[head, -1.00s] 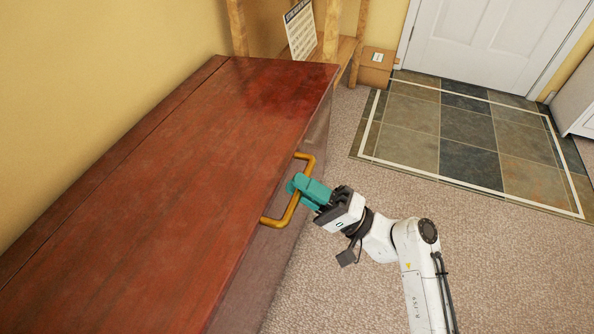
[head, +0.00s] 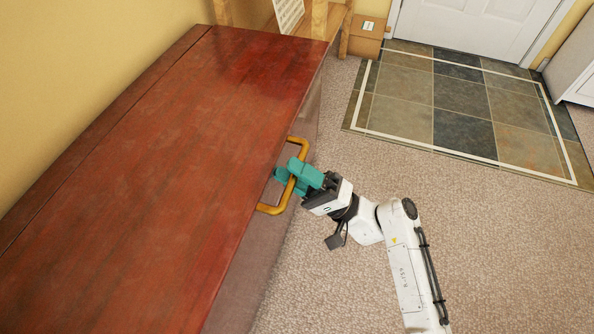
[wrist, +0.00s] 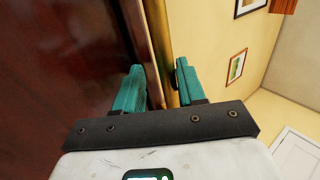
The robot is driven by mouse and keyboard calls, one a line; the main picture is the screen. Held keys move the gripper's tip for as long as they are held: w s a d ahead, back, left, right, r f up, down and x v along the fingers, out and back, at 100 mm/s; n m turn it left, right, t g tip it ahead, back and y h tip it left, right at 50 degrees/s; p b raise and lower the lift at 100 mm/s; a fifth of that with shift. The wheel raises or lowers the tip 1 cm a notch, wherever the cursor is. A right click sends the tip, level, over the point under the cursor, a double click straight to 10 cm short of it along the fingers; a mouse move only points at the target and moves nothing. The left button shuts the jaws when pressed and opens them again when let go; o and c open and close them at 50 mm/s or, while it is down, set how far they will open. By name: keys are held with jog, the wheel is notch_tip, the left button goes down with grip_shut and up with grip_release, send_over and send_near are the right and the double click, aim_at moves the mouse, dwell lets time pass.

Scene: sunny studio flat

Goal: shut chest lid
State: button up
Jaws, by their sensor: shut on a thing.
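The chest lid (head: 150,175) is a broad red-brown wooden panel. It fills the left of the head view and looks about level; I cannot tell whether a gap is left under its front edge. A brass bar handle (head: 270,209) sticks out from the front edge. My gripper (head: 291,178), with teal fingers, is shut on the middle of this handle. In the wrist view the brass bar (wrist: 161,55) runs up between the two fingers (wrist: 158,88), with the dark red wood (wrist: 60,60) to the left. The chest's brownish front (head: 245,285) shows below the lid edge.
Open carpet (head: 340,265) lies right of the chest. A tiled mat (head: 463,104) is in front of a white door (head: 470,20). A cardboard box (head: 365,35) and a wooden stand (head: 336,18) are past the chest's far end. A yellow wall (head: 80,60) is behind it.

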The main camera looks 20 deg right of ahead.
jog(key=shift+o, duration=0.6)
jog(key=shift+a, duration=0.25)
jog(key=shift+s+d, duration=0.1)
jog(key=p+v, duration=0.1)
jog(key=v, duration=1)
jog(key=shift+p, duration=0.4)
jog(key=shift+d+r, duration=0.1)
